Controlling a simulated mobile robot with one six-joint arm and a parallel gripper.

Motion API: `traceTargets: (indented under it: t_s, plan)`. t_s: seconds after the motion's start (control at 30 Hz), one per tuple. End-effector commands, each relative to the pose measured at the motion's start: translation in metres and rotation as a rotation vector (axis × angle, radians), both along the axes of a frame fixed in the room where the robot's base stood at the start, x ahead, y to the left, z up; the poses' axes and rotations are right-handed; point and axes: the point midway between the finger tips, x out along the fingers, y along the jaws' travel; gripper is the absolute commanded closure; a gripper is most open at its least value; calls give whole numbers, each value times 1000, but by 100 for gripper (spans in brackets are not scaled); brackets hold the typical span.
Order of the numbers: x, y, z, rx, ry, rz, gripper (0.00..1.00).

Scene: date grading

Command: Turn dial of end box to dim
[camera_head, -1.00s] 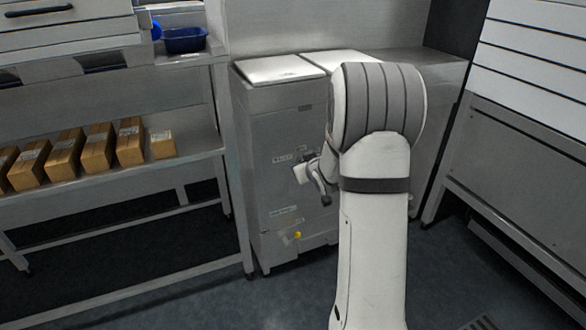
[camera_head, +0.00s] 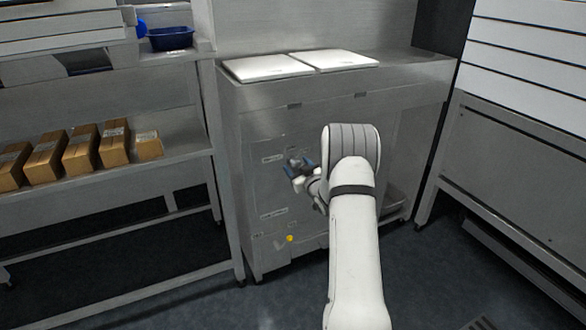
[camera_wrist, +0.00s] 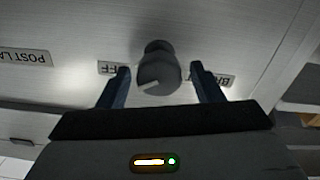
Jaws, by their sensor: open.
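The dial (camera_wrist: 158,66) is a dark grey round knob on a pale metal panel, with a white mark on its lower left face. An "OFF" label (camera_wrist: 110,67), partly covered, is to its left, and a label starting "BR" (camera_wrist: 225,81) is to its right. My gripper (camera_wrist: 160,76) is open, its two blue fingers on either side of the dial; I cannot tell whether they touch it. In the head view my gripper (camera_head: 300,168) is at the front of the grey metal box (camera_head: 262,190), and the dial cannot be made out there.
A "POST LA" label (camera_wrist: 25,56) is at the left of the panel. A yellow knob (camera_head: 290,239) is low on the box. White lids (camera_head: 268,67) lie on top. A shelf (camera_head: 180,168) with cartons stands left, a white slatted unit (camera_head: 525,70) right.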

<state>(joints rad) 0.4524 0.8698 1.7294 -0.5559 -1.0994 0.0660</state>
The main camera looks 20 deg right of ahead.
Motion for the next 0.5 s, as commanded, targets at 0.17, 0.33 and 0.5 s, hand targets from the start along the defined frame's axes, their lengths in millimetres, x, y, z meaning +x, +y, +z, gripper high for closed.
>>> traceTargets:
  t_s: [0.17, 0.33, 0.5]
  plan:
    - [9, 0, 0, 0, 1, -1, 40]
    - [10, 0, 0, 1, 2, -1, 40]
    - [9, 0, 0, 0, 2, -1, 50]
